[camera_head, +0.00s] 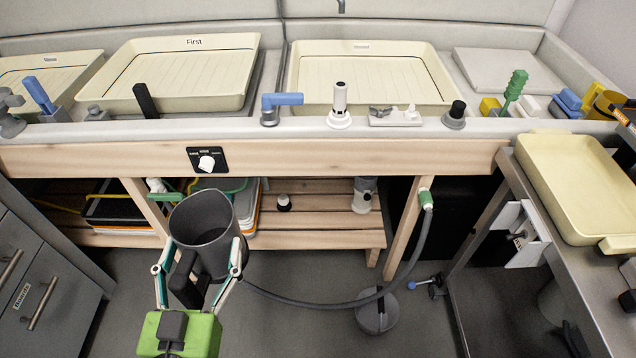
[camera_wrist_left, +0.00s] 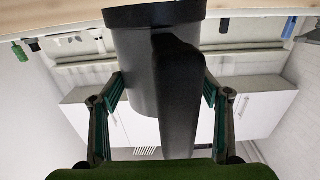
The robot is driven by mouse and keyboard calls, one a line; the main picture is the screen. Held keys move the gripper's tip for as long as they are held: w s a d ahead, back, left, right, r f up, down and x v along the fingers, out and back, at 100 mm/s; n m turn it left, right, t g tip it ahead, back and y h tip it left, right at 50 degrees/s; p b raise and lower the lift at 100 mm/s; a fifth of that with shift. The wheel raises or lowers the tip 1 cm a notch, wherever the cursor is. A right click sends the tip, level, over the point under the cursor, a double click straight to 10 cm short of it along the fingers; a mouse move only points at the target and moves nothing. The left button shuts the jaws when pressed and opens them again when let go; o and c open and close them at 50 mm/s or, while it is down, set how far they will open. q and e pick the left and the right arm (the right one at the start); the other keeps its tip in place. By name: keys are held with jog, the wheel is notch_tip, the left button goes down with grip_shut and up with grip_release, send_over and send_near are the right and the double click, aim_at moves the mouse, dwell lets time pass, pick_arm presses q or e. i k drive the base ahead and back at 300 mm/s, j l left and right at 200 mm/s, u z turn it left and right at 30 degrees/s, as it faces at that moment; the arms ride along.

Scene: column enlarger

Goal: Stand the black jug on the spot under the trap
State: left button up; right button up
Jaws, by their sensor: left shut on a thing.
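The black jug (camera_head: 212,245) is upright with its open mouth up, in front of the wooden bench. My left gripper (camera_head: 203,262) is shut on it, with fingers on both sides of its body and its handle toward me. In the left wrist view, the jug (camera_wrist_left: 135,75) and its dark handle fill the middle between the fingers. It appears held clear of the floor. A white fitting (camera_head: 365,195) shows below the sink, but I cannot tell whether it is the trap. I cannot pick out the marked spot. My right gripper is not in view.
The wooden bench edge (camera_head: 300,156) runs above the jug. A slatted shelf (camera_head: 315,239) lies under it, with stacked trays at left. A grey hose (camera_head: 416,250) droops near a grey round container (camera_head: 377,315) on the floor. Grey drawers stand left, a metal table right.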

aim_at(323, 208)
jog(key=i+j+z, duration=0.2)
jog(key=z, duration=0.25)
jog(key=i+j+z, duration=0.25)
jog(key=z, duration=0.15)
